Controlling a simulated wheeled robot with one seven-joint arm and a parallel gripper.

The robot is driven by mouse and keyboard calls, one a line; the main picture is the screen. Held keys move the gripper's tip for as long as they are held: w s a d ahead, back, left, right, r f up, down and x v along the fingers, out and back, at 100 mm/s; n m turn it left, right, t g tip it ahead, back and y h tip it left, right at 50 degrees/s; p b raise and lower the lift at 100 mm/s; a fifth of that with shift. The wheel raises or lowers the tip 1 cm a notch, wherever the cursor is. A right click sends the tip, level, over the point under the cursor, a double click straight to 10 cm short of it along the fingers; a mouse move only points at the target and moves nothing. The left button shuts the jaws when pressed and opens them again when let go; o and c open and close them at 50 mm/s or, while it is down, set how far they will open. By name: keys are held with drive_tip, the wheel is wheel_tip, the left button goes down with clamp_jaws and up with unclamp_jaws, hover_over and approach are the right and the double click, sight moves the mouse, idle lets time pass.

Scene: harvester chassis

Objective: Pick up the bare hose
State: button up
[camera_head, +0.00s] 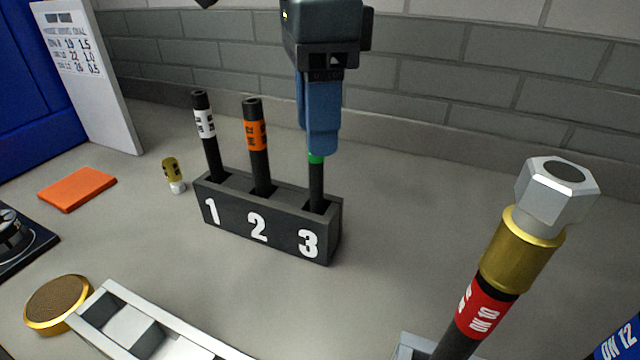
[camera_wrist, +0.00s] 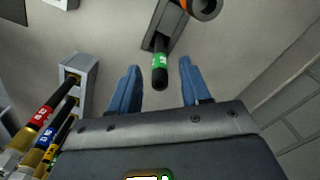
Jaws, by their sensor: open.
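A black rack (camera_head: 265,243) numbered 1, 2, 3 holds three upright black hoses with no end fittings. The hose in slot 1 (camera_head: 205,130) has a white band. The hose in slot 2 (camera_head: 257,150) has an orange band. The hose in slot 3 (camera_head: 317,185) has a green band, and its upper end is hidden behind my gripper (camera_head: 321,145). In the wrist view the green-banded hose (camera_wrist: 160,70) lies between the two blue fingers of my gripper (camera_wrist: 160,88), with a gap on each side. My gripper is open and points down.
Fitted hoses, one red-banded (camera_head: 482,310), stand in another rack (camera_wrist: 77,80) at right front. A small brass fitting (camera_head: 173,175), an orange pad (camera_head: 77,188), a gold-rimmed disc (camera_head: 57,304) and a checkered tray (camera_head: 150,330) lie left and front. A brick wall (camera_head: 450,90) stands behind.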

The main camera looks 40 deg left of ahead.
sight(316, 165)
wheel_tip(316, 165, down, 4)
drive_tip(key=shift+f, duration=0.2)
drive_tip(key=shift+c, duration=0.4)
clamp_jaws()
